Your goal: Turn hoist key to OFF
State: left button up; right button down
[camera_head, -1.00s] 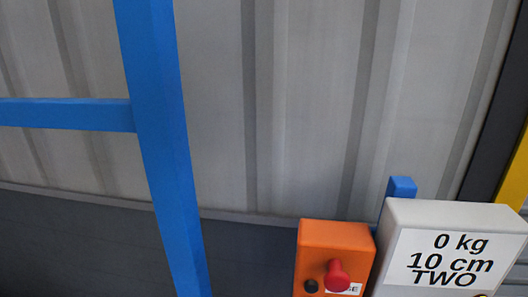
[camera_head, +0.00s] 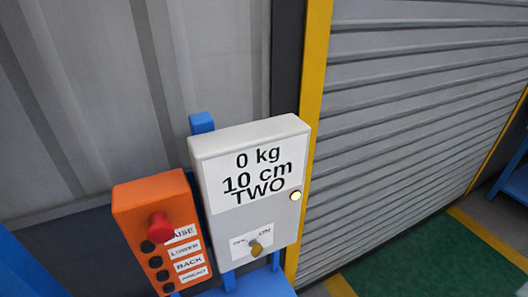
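The hoist key (camera_head: 257,249) is a small brass-coloured knob low on the front of a white control box (camera_head: 218,170). A small label behind it reads ON at its right; the text at its left is too small to read surely. The key's exact angle cannot be told. The box's large label (camera_head: 262,172) reads "0 kg 10 cm TWO". A round light (camera_head: 295,195) glows pale at the box's right edge. Neither of my grippers is in view.
An orange button box (camera_head: 150,200) with a red knob (camera_head: 160,227) and several black buttons stands left of the white box. Blue supports (camera_head: 202,123) hold them. A yellow-edged roller shutter (camera_head: 400,110) is at the right, with green floor (camera_head: 430,262) below.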

aim_at(257, 249)
jog(key=j+z, duration=0.2)
jog(key=i+l+u, duration=0.15)
jog(key=u, duration=0.3)
jog(key=i+l+u, duration=0.1)
jog(key=l+u, duration=0.2)
jog(key=u, duration=0.15)
